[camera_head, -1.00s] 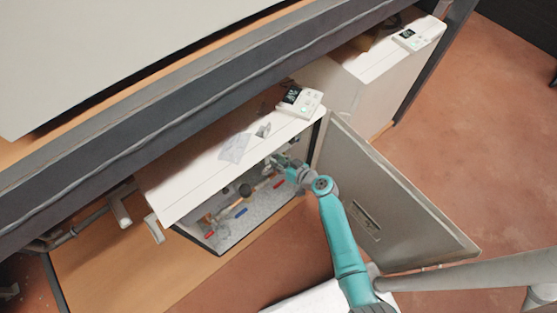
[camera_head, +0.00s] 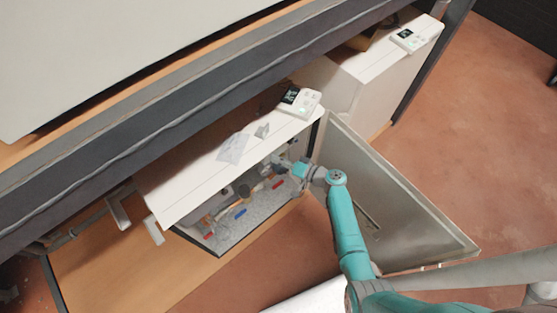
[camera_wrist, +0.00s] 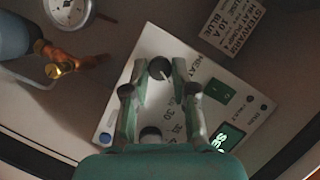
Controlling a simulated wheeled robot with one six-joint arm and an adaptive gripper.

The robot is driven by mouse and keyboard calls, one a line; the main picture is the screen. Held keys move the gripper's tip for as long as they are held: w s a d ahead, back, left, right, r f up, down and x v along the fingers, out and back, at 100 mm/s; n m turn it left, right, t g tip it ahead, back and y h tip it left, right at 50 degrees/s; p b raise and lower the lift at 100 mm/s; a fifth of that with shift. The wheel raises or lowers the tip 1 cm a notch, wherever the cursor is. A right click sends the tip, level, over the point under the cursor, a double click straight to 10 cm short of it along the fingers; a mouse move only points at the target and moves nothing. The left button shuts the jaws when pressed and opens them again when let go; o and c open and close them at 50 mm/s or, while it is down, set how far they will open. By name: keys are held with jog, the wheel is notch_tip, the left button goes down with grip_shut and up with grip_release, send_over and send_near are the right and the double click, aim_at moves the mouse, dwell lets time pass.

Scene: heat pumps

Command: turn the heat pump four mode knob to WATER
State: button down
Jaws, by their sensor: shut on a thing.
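The heat pump's white control panel (camera_wrist: 176,115) shows in the wrist view, tilted, with printed "HEAT" lettering and numbers. A dark round knob (camera_wrist: 160,67) with a pale pointer line sits at its upper end. My gripper (camera_wrist: 159,72) is shut on this knob, one finger on each side. A second dark knob (camera_wrist: 150,134) lies nearer my palm, between the finger bases. The mode labels are too small or covered to read. In the head view my gripper (camera_head: 297,168) reaches inside the open cabinet (camera_head: 235,232), where its fingertips and the panel are hidden.
A white top cover (camera_head: 190,185) overhangs the cabinet. A pressure gauge (camera_wrist: 69,10) and a brass fitting (camera_wrist: 62,66) are left of the panel. The panel carries a green switch (camera_wrist: 218,92) and a lit display (camera_wrist: 226,138).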

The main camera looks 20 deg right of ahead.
jog(key=shift+m, duration=0.5)
jog(key=c, duration=0.9)
grip_release()
jog(key=shift+c, duration=0.2)
jog(key=shift+y, duration=0.3)
jog(key=v, duration=1.2)
